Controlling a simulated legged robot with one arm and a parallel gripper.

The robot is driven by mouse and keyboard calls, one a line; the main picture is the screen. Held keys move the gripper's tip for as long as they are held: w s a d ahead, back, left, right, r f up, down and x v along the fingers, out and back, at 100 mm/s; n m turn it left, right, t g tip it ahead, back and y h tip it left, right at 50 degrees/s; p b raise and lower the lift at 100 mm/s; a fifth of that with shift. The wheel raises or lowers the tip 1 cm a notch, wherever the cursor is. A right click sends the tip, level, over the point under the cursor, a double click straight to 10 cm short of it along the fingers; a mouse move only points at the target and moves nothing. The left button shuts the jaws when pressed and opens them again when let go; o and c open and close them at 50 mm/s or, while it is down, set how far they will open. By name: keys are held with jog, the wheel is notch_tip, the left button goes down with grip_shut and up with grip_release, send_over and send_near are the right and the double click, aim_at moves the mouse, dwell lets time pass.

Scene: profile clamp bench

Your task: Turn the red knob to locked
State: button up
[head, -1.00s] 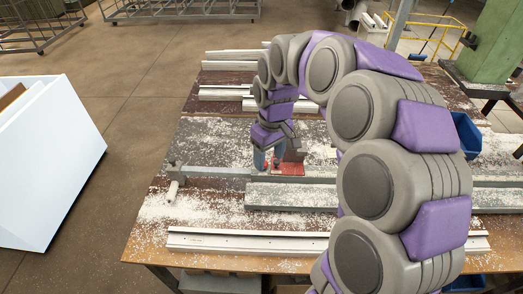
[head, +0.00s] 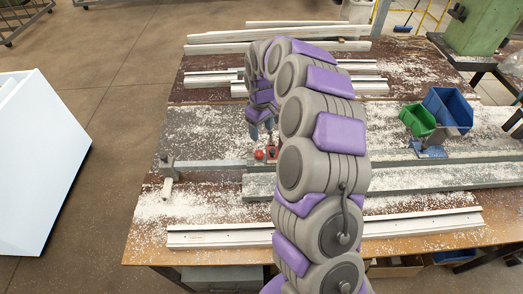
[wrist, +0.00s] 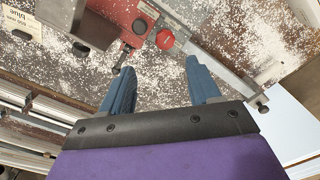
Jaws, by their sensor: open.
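The red knob (wrist: 165,39) shows in the wrist view beyond my fingertips, on a red clamp block (wrist: 122,12) beside a grey rail. It also shows in the head view as a small red round knob (head: 259,154), just below my gripper (head: 262,134). In the wrist view my gripper (wrist: 162,85) has its two blue fingers apart with nothing between them. The knob lies ahead of the gap and is apart from the fingers. I cannot read any lock marking on it. My arm hides part of the clamp in the head view.
White profiles (head: 275,35) lie along the back of the bench, and another profile (head: 220,236) lies at the front. Blue (head: 447,108) and green (head: 417,119) bins stand at the right. A dark lever with a ball end (wrist: 117,69) juts from the clamp.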

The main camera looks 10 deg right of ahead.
send_over(259, 153)
jog(key=a, duration=0.1)
notch_tip(259, 153, down, 7)
jog(key=shift+w+f, duration=0.1)
jog(key=f, duration=0.1)
jog(key=d+f, duration=0.1)
jog(key=f, duration=0.1)
jog(key=shift+d+f+b, duration=0.15)
jog(key=shift+f+b, duration=0.1)
jog(key=shift+b, duration=0.1)
jog(key=shift+d+f, duration=0.25)
jog(key=shift+f, duration=0.25)
jog(key=shift+a, duration=0.7)
jog(key=shift+c, duration=0.3)
jog(key=shift+a, duration=0.1)
jog(key=shift+c, duration=0.7)
jog(key=shift+d, duration=0.5)
jog(key=c, duration=0.5)
jog(key=shift+a, duration=0.1)
jog(key=c, duration=0.3)
jog(key=shift+c, duration=0.2)
